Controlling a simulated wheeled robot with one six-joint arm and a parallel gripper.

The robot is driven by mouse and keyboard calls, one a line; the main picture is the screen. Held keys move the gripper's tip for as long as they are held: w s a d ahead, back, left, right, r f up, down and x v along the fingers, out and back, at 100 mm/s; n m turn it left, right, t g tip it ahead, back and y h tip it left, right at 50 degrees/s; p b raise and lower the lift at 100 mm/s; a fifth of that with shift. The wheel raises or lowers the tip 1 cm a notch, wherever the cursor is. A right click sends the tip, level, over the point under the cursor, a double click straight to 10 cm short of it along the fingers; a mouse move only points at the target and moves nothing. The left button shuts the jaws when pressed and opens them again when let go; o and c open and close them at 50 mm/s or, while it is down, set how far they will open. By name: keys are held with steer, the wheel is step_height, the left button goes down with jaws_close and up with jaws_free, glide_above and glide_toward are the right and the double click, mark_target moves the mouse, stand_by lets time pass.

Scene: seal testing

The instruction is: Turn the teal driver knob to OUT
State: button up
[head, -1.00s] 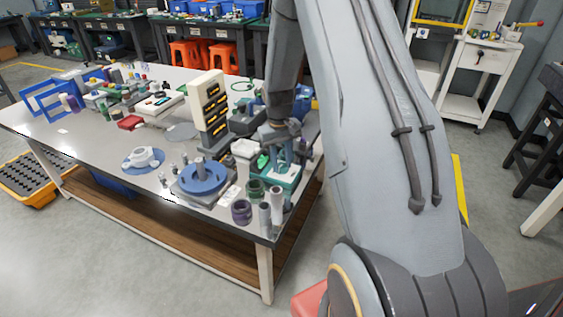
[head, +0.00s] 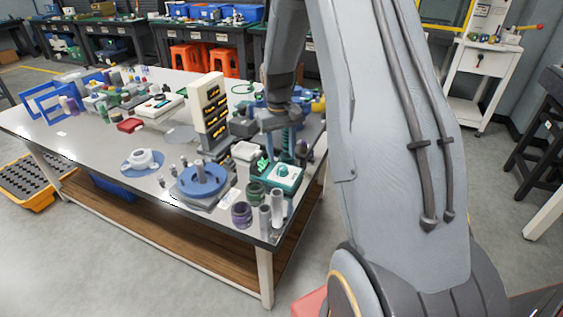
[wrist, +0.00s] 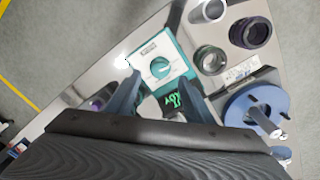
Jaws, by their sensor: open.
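The teal driver unit (head: 290,185) sits near the table's right front corner, with a pale top panel. Its round teal knob (head: 283,171) shows on that panel in the head view. In the wrist view the knob (wrist: 160,67) lies just beyond and between my fingertips, with nothing gripping it. The knob's marks are too small to read, so I cannot tell its setting. My gripper (head: 284,155) is open above the unit's far side.
A blue round fixture (head: 203,182) stands left of the unit. A green ring (head: 256,192), a purple ring (head: 241,213) and grey cylinders (head: 277,208) stand close in front. A tall cream rack (head: 211,98) rises behind left.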

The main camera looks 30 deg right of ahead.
steer(key=shift+r, duration=1.2)
